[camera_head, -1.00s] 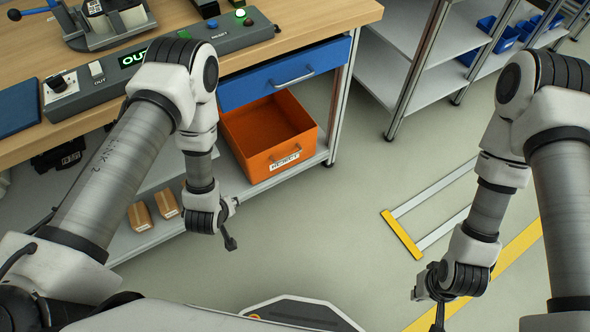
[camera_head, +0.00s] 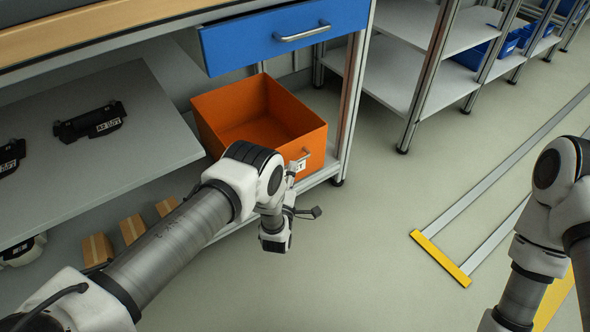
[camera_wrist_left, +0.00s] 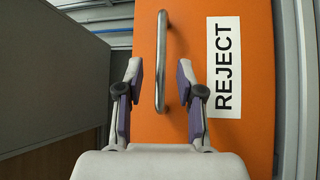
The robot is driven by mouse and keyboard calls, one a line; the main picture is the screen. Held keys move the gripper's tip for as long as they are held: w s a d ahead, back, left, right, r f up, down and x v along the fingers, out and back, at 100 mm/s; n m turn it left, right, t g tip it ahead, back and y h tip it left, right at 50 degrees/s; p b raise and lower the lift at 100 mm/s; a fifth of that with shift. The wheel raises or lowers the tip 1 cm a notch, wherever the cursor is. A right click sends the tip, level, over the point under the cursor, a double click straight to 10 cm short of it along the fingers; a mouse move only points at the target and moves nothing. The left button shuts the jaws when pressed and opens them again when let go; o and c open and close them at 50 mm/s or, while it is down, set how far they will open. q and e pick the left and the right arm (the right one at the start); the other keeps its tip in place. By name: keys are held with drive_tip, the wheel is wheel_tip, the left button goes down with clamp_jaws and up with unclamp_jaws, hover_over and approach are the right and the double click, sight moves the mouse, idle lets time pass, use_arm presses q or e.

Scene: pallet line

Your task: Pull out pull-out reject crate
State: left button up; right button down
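The orange reject crate (camera_head: 216,110) stands on the lower shelf under the blue drawer. In the left wrist view its orange front (camera_wrist_left: 185,30) fills the middle, with a metal bar handle (camera_wrist_left: 161,60) and a white REJECT label (camera_wrist_left: 223,68). My left gripper (camera_wrist_left: 158,85) is open, one finger on each side of the handle's lower part, with gaps on both sides. In the head view my left gripper (camera_head: 300,205) is at the crate's front, and my arm partly hides that front and the label. My right gripper is outside the head view.
The blue drawer (camera_head: 250,42) with its handle is above the crate. A grey shelf (camera_head: 150,155) with black devices is to the left, with several brown blocks (camera_head: 132,228) below. The floor (camera_head: 380,240) in front of the crate is clear.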

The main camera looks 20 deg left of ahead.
use_arm(q)
drive_tip(key=w, duration=0.2)
drive_tip(key=w+b, duration=0.1)
drive_tip(key=shift+w+a+r, duration=0.2)
drive_tip(key=shift+w+a, duration=0.05)
drive_tip(key=shift+w, duration=0.15)
clamp_jaws()
